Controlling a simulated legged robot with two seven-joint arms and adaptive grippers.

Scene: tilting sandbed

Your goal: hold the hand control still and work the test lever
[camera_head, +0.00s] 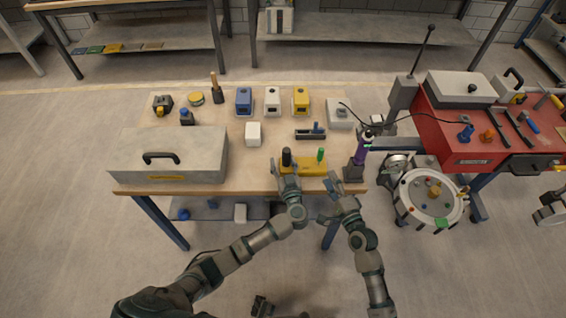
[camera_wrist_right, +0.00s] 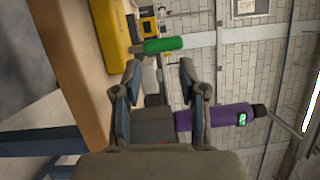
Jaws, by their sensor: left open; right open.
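A yellow block (camera_head: 303,167) sits at the table's front edge, carrying an upright black grip (camera_head: 286,157) and a green-handled lever (camera_head: 320,155). Which part is the hand control is not labelled. My left gripper (camera_head: 287,172) is open at the front of the block, just below the black grip; contact cannot be told. My right gripper (camera_head: 335,184) is open and empty, in front of the table edge, right of the block. In the right wrist view, the green handle (camera_wrist_right: 163,45) lies beyond the open fingers (camera_wrist_right: 160,68), apart from them. The yellow block (camera_wrist_right: 118,35) shows there too.
A purple handle (camera_head: 362,148) stands in a dark holder right of the block; it also shows in the wrist view (camera_wrist_right: 215,118). A grey lidded case (camera_head: 195,147) fills the table's left. A round sandbed (camera_head: 408,207) and red bench (camera_head: 460,142) stand right.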

